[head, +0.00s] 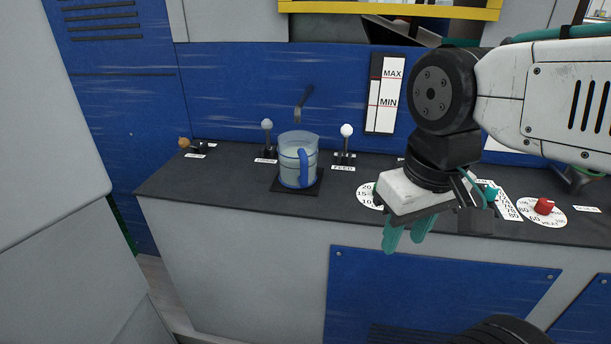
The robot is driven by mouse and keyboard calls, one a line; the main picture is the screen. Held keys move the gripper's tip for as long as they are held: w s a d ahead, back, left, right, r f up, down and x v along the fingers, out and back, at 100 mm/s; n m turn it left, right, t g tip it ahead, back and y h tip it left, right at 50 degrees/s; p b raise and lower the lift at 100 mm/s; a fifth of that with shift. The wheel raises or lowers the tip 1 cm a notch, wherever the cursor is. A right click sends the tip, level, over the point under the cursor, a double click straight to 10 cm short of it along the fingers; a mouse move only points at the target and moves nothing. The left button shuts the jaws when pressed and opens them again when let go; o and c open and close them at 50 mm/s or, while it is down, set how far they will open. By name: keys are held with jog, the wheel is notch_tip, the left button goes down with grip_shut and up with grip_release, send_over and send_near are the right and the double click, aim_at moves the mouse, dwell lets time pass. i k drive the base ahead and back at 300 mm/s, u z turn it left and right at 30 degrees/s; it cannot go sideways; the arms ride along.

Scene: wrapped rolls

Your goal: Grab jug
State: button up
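A translucent jug (291,167) with a pale filling and a blue handle stands upright on a dark square pad (284,189) on the counter, below a dark spout. Its handle faces the front right. My gripper (407,236) is to the right of the jug and nearer to me, apart from it. Its two teal fingers point down in front of the counter's front edge, with a small gap between them and nothing seen in it.
A MAX/MIN gauge (386,92) is on the blue wall behind. A red knob (544,206) and dials lie to the right. The counter left of the jug is mostly clear.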

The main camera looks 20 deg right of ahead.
aim_at(297, 150)
jog(key=k, duration=0.25)
jog(key=z, duration=0.9)
jog(key=i, duration=0.55)
jog(key=u, duration=1.05)
